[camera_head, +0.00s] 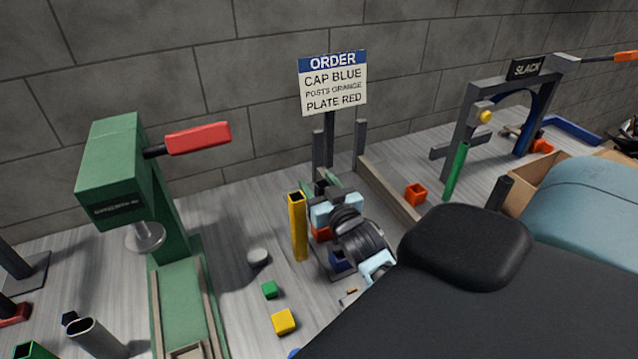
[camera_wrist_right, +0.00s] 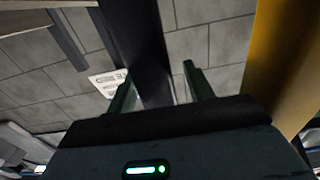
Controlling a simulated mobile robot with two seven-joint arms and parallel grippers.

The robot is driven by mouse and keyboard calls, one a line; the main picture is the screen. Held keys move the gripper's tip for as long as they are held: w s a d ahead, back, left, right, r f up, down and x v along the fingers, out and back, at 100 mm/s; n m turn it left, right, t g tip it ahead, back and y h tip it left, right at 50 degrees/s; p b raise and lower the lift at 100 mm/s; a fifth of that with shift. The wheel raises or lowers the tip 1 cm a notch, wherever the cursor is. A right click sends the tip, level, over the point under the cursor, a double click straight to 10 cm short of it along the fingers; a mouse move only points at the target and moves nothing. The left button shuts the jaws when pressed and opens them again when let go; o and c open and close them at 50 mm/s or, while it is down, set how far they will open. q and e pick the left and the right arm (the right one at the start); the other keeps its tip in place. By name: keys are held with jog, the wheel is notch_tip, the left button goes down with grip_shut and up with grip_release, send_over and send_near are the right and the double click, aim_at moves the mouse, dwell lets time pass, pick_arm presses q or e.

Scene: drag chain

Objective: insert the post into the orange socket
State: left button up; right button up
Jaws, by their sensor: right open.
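My right gripper (camera_head: 328,186) reaches in from the right and is over the fixture in the middle of the floor area. In the right wrist view its two dark green fingers (camera_wrist_right: 160,84) are apart, with a dark post (camera_wrist_right: 138,45) between them. I cannot tell whether they touch it. Whether the post's lower end is in that socket is hidden. My left gripper is not in view.
A yellow square tube (camera_head: 298,228) stands close left of my right gripper; it also shows large in the right wrist view (camera_wrist_right: 285,60). A green press (camera_head: 120,165) stands at the left. A loose orange block (camera_head: 415,194) lies right. An order sign (camera_head: 333,84) stands behind.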

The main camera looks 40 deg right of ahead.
jog(key=v, duration=0.8)
jog(key=shift+b, duration=0.35)
dwell(0.5)
